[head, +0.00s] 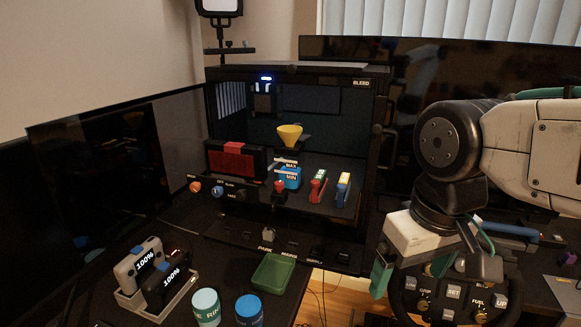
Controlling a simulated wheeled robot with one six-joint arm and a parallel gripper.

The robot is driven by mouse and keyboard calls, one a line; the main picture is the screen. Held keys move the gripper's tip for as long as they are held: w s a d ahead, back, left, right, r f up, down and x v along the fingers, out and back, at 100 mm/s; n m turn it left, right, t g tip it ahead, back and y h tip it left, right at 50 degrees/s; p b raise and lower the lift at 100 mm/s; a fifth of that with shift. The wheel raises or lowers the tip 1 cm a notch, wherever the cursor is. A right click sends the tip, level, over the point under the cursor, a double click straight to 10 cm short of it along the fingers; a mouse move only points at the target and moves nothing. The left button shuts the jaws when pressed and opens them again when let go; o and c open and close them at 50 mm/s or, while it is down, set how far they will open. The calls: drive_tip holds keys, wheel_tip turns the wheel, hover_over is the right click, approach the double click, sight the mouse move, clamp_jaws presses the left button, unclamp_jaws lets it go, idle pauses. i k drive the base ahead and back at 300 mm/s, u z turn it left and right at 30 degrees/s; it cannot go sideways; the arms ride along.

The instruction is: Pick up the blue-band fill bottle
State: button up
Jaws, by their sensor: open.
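Two short round containers stand at the front edge of the table in the head view. One has a blue lid and dark blue side (249,310); the other has a teal lid and a pale lettered side (206,307). The blue one best fits the blue-band fill bottle, but its band is not clear and its lower part is cut off by the frame. My gripper (432,272) is at the right, open with nothing seen between its fingers, well apart from both containers. It hangs in front of the racing wheel (453,292) and hides part of it.
A green tray (273,273) sits right behind the blue container. A holder with two "100%" packs (158,273) stands left. Behind is a black bleed cabinet (372,150) with a yellow funnel (289,135), a blue MAX/MIN reservoir (290,179) and a red box (233,160).

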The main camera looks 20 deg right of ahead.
sight(248, 307)
drive_tip(key=u, duration=0.55)
drive_tip(key=k, duration=1.25)
drive_tip(key=z, duration=0.25)
drive_tip(key=i, duration=0.85)
drive_tip(key=z, duration=0.25)
